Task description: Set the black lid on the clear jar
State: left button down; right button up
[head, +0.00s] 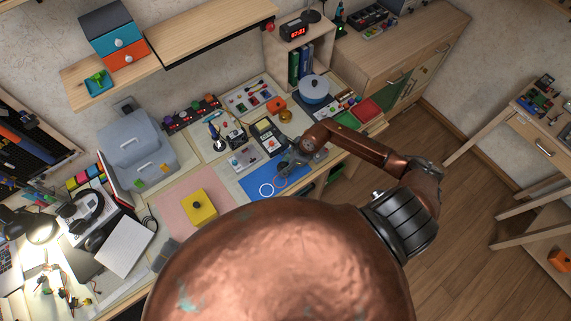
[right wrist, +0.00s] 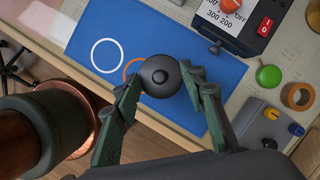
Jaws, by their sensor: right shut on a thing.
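The black lid (right wrist: 160,76) is round with a central knob. In the right wrist view it sits between the two fingers of my right gripper (right wrist: 161,82), which is shut on it. The lid is over the blue mat (right wrist: 190,45) and covers part of an orange ring (right wrist: 132,66); its height above the mat is hard to tell. In the head view my right gripper (head: 292,160) is at the mat's upper edge, and the lid cannot be made out there. I cannot make out the clear jar for certain in either view. My left gripper is not in view.
A white ring (right wrist: 107,56) lies on the mat beside the orange one. A dial meter (right wrist: 240,18), a green knob (right wrist: 268,76) and an orange tape roll (right wrist: 297,96) are nearby. A yellow box (head: 199,207) sits on the pink mat to the left.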

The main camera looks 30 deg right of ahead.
jog(key=shift+f+b, duration=0.3)
jog(key=shift+f, duration=0.1)
jog(key=o, duration=0.9)
jog(key=shift+r, duration=0.1)
jog(key=shift+c, duration=0.2)
jog(key=shift+r+p, duration=0.3)
jog(key=shift+p, duration=0.05)
jog(key=shift+r+p, duration=0.45)
jog(key=b+v, duration=0.2)
jog(key=v, duration=0.9)
jog(key=shift+s+d+r, duration=0.15)
jog(key=shift+s+r, duration=0.05)
jog(key=shift+r, duration=0.1)
